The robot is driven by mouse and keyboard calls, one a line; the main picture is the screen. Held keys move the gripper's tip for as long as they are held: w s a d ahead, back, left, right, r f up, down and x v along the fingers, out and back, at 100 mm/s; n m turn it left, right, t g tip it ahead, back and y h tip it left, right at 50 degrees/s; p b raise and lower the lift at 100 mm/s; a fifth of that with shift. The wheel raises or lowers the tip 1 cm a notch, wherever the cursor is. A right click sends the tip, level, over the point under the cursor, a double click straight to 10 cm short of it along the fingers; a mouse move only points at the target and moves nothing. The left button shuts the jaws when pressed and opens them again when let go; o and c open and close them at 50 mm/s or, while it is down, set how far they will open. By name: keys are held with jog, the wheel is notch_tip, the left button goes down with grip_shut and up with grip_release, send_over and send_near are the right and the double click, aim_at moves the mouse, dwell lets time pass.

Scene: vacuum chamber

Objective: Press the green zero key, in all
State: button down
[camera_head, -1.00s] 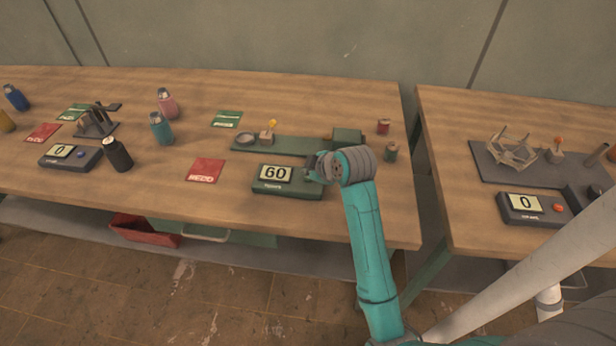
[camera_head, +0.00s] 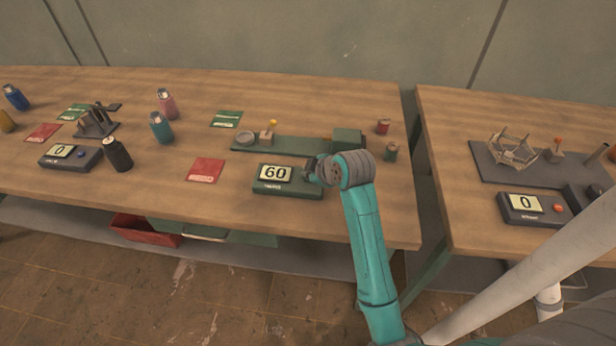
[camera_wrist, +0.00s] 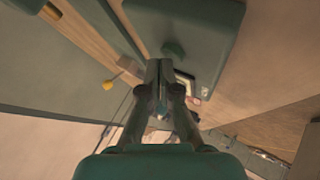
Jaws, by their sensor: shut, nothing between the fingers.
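The dark green counter box (camera_head: 287,188) stands on the left table near its front edge, and its display (camera_head: 275,174) reads 60. My arm covers its right end in the head view. In the wrist view, the box (camera_wrist: 215,30) fills the top, with a round green key (camera_wrist: 173,48) on its face and part of the display (camera_wrist: 186,84) beyond. My gripper (camera_wrist: 158,63) is shut and empty, its tips right beside the key in the picture. I cannot tell whether they touch it. In the head view my gripper (camera_head: 312,170) is over the box's right end.
Behind the box lies a green fixture (camera_head: 300,146) with a yellow-knobbed lever (camera_head: 270,133). A red card (camera_head: 205,170) lies to the left. Two small cans, one red (camera_head: 383,126) and one green (camera_head: 391,150), stand to the right. Other counter boxes, on the left (camera_head: 84,162) and right table (camera_head: 530,215), read 0.

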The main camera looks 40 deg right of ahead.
jog(key=shift+f, duration=0.25)
dwell(0.4)
jog(key=shift+r, duration=0.9)
jog(key=shift+r, duration=2.5)
